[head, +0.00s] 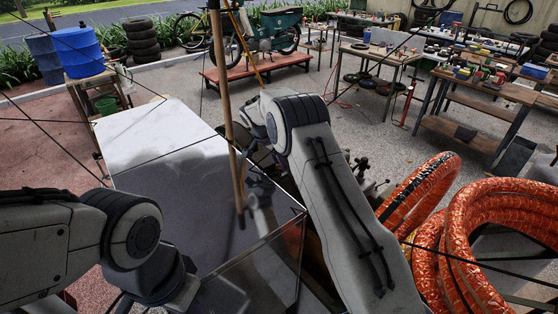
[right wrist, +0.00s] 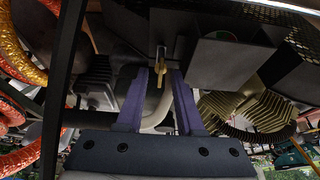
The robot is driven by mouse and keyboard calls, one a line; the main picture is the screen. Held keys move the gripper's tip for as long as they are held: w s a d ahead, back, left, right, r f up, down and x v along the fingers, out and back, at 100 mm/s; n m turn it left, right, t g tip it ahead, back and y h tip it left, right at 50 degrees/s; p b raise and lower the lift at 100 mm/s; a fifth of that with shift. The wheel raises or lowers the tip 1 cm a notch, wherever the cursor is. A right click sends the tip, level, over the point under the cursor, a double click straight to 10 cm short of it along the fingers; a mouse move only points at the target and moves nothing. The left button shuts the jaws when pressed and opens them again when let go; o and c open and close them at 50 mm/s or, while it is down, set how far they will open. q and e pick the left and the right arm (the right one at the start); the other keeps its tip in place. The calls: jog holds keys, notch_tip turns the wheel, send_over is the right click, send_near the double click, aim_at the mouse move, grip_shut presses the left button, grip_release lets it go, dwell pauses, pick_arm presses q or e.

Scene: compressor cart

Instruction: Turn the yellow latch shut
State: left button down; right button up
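The yellow latch (right wrist: 156,70) shows in the right wrist view as a small lever hanging from a short metal mount, its end pointing down and slightly left. My right gripper (right wrist: 159,76) is open, with its two purple fingers on either side of the latch's line. The latch shows in the gap near the fingertips. I cannot tell whether either finger touches it. In the head view my right arm reaches in beside the cart and hides the latch. My left arm comes in at the lower left, but its gripper does not show.
A dark box (right wrist: 226,62) and a finned metal part (right wrist: 245,112) are close on the right in the right wrist view. A pale pipe (right wrist: 160,112) runs behind the fingers. Large orange hose coils (head: 455,240) lie right of my right arm. The cart's grey panel (head: 165,180) spans the middle.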

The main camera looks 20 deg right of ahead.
grip_shut()
